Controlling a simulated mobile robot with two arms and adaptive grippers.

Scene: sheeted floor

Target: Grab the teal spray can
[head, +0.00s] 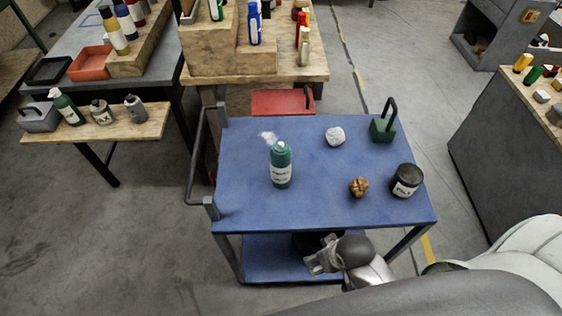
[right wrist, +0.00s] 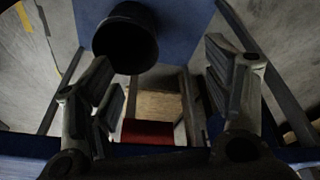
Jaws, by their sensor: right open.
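The teal spray can (head: 281,165) stands upright on the left half of the blue cart top in the head view. It has a white label, and a white wisp shows at its top. My right gripper (head: 318,262) is at the front of the cart, in front of and to the right of the can, and apart from it. In the right wrist view the right gripper (right wrist: 165,95) has its fingers spread wide with nothing between the tips. The spray can does not show in the right wrist view. My left gripper is not in view.
On the blue cart top (head: 240,205) are a white lump (head: 335,136), a green block with a handle (head: 383,128), a brown knotted piece (head: 358,187) and a black labelled jar (head: 406,181). A dark pot (right wrist: 127,40) is near the gripper. The cart handle (head: 197,160) rises left.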

